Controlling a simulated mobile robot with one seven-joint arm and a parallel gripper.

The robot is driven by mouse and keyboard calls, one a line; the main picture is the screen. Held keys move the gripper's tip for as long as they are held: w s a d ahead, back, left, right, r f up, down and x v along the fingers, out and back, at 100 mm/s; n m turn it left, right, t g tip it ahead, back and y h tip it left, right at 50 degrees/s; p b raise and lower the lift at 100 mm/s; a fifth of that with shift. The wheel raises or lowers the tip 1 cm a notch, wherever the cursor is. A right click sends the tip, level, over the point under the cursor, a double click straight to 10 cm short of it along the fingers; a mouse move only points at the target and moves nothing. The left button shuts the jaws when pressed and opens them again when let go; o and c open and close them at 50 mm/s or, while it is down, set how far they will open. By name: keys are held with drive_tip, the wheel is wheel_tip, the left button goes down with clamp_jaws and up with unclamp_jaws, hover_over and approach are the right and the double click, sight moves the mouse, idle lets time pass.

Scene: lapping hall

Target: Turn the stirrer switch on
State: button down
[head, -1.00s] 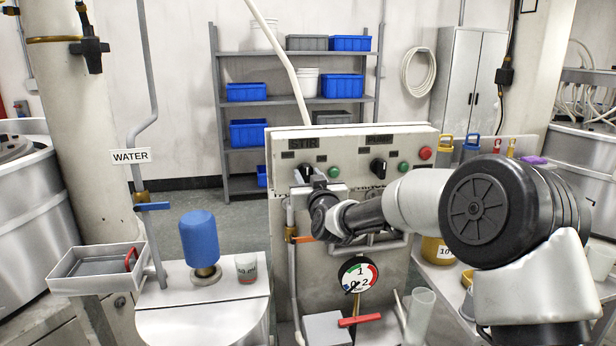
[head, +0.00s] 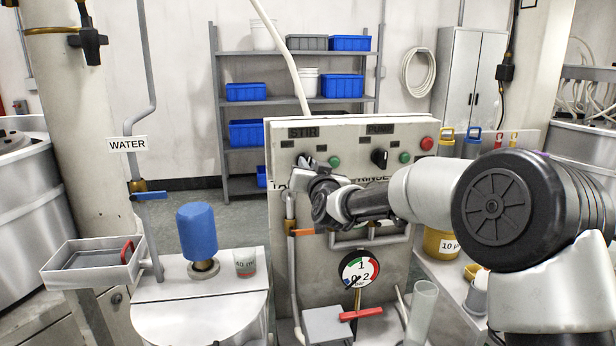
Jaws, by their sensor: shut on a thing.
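The control panel (head: 345,215) stands upright in the middle of the head view. Its STIR label (head: 303,132) is at the upper left. Below that label is the black stirrer switch (head: 304,160), partly hidden by my gripper. My gripper (head: 308,167) reaches in from the right and is shut on the switch knob, with the wrist tilted. The knob's exact pointing angle is hard to make out. A green lamp (head: 335,162) sits just right of the switch.
The PUMP knob (head: 379,158), another green lamp (head: 404,157) and a red button (head: 427,143) are further right on the panel. A pressure gauge (head: 359,269) and an orange-handled valve (head: 302,232) are below. A blue capped vessel (head: 197,232) stands at left.

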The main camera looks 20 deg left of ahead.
drive_tip(key=m+b, duration=0.8)
drive_tip(key=b, duration=0.1)
drive_tip(key=shift+w+d+f+m, duration=0.1)
drive_tip(key=shift+d+f+m, duration=0.1)
drive_tip(key=shift+m, duration=0.2)
drive_tip(key=shift+r, duration=0.1)
drive_tip(key=c, duration=1.7)
unclamp_jaws()
drive_tip(key=b+v, duration=0.2)
drive_tip(key=v, duration=1.5)
drive_tip(key=shift+d, duration=0.15)
